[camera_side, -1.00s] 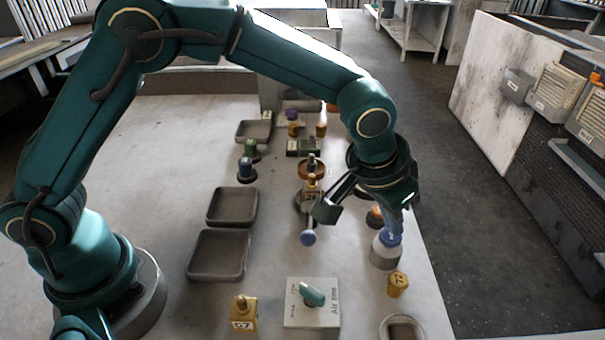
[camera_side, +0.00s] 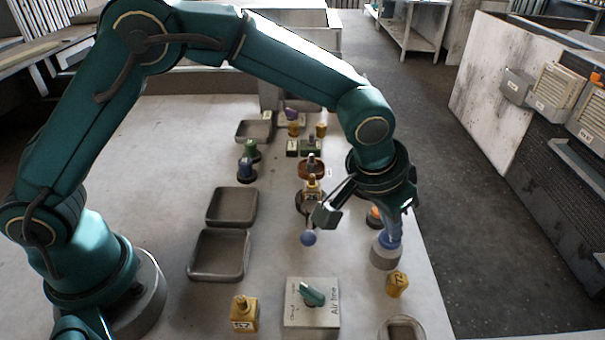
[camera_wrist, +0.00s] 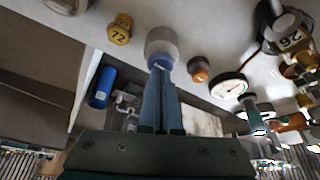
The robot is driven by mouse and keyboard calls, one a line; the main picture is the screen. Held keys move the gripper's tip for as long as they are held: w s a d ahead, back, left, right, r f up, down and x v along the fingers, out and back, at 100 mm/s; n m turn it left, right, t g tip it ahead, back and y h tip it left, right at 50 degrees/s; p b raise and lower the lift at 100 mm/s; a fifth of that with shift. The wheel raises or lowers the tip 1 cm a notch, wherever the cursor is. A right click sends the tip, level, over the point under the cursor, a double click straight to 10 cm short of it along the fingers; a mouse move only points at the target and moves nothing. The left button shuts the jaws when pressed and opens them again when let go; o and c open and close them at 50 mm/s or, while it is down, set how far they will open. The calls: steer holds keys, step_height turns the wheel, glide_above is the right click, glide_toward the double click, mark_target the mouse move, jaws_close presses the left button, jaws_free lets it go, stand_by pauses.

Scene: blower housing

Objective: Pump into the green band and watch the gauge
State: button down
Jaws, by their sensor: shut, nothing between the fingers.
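The pump (camera_side: 386,256) is a grey cylinder with a blue top at the table's right side. In the wrist view the pump (camera_wrist: 161,42) stands directly beyond my fingertips. My gripper (camera_side: 393,233) points down over it. In the wrist view my gripper (camera_wrist: 160,66) has its bluish fingers together, with nothing between them, and the tips at the blue top. Contact looks likely, but the fingers cover the spot. A round white gauge (camera_wrist: 229,86) shows right of the fingers in the wrist view. Its needle and green band are too small to read.
An air line block (camera_side: 311,318) with a teal handle stands in front. Yellow tagged parts (camera_side: 397,284) and (camera_side: 244,314) stand nearby. A blue ball knob (camera_side: 308,238) is left of my gripper. Empty trays (camera_side: 218,278) lie left. An orange-topped part (camera_wrist: 198,69) stands close to the pump.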

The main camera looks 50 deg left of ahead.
steer(key=shift+f, duration=0.45)
steer(key=shift+r, duration=0.85)
stand_by(0.6)
steer(key=shift+r, duration=3.05)
